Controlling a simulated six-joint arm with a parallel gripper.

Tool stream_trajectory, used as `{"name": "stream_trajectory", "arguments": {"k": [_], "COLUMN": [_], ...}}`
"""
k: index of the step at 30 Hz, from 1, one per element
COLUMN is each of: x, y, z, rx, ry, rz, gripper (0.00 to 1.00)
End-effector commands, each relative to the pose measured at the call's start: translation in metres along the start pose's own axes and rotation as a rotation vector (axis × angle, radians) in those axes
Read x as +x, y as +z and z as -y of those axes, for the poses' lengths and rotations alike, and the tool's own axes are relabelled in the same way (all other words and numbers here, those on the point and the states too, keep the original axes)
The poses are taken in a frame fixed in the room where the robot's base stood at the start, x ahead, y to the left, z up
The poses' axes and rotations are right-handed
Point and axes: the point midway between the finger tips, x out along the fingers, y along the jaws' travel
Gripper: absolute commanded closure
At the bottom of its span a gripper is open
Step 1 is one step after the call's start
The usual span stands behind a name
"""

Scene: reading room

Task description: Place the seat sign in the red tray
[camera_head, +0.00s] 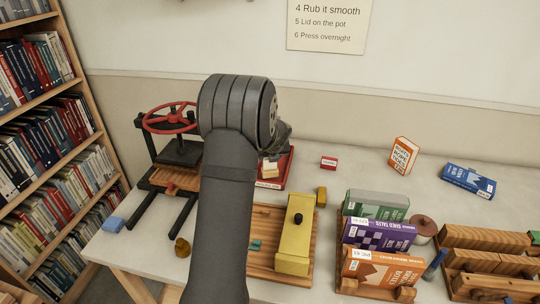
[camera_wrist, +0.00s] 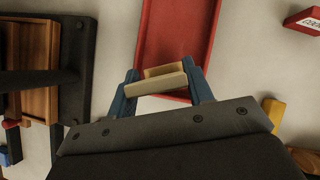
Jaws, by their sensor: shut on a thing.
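The seat sign (camera_wrist: 158,84) is a small cream, folded-looking piece in the wrist view. My gripper (camera_wrist: 163,80) is shut on it, with one blue finger at each side. The red tray (camera_wrist: 181,25) lies just beyond and below the sign in that view. In the head view the sign (camera_head: 270,171) shows as a pale piece over the red tray (camera_head: 287,167). My dark arm covers the left part of the tray and most of my gripper there. I cannot tell whether the sign touches the tray floor.
A press with a red wheel (camera_head: 170,118) stands left of the tray. A small red labelled block (camera_head: 328,162) lies to its right. A wooden board with a yellow block (camera_head: 294,245) is in front. Racked books (camera_head: 379,235) stand at right.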

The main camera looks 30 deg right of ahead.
Motion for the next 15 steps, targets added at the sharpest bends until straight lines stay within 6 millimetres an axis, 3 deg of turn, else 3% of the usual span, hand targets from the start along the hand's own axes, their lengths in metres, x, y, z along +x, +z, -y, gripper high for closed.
{"name": "stream_trajectory", "arguments": {"k": [1, 2, 4, 15], "x": [-0.0004, -0.0003, -0.0003, -0.0038], "y": [0.0005, 0.0003, 0.0003, 0.0029], "z": [0.0001, 0.0, 0.0001, 0.0002], "rx": [0.0, 0.0, 0.0, -0.001], "ry": [0.0, 0.0, 0.0, -0.001], "rz": [0.001, 0.0, 0.001, 0.002], "gripper": [0.9, 0.47, 0.33, 0.31]}}
